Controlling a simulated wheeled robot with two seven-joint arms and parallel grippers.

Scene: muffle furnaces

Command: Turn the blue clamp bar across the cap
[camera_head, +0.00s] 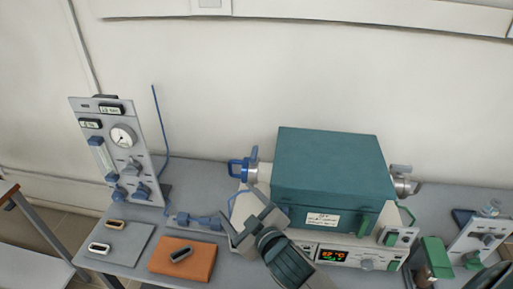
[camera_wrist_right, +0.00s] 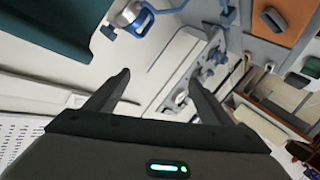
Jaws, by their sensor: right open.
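The blue clamp bar (camera_head: 238,168) sits at the left end of the metal cap (camera_head: 253,165), on the left side of the teal furnace (camera_head: 330,172). In the right wrist view the blue clamp bar (camera_wrist_right: 140,22) shows at the top, beside the metal cap (camera_wrist_right: 124,15). My right gripper (camera_head: 247,214) is open and empty, in front of and below the clamp, apart from it. Its spread fingers show in the wrist view (camera_wrist_right: 158,75) with nothing between them. My left gripper is not in view.
A gauge panel (camera_head: 120,150) with blue knobs stands at the left. A blue fitting (camera_head: 197,221) lies on the bench in front of the clamp. An orange mat (camera_head: 200,262) and a grey mat (camera_head: 130,235) hold small blocks.

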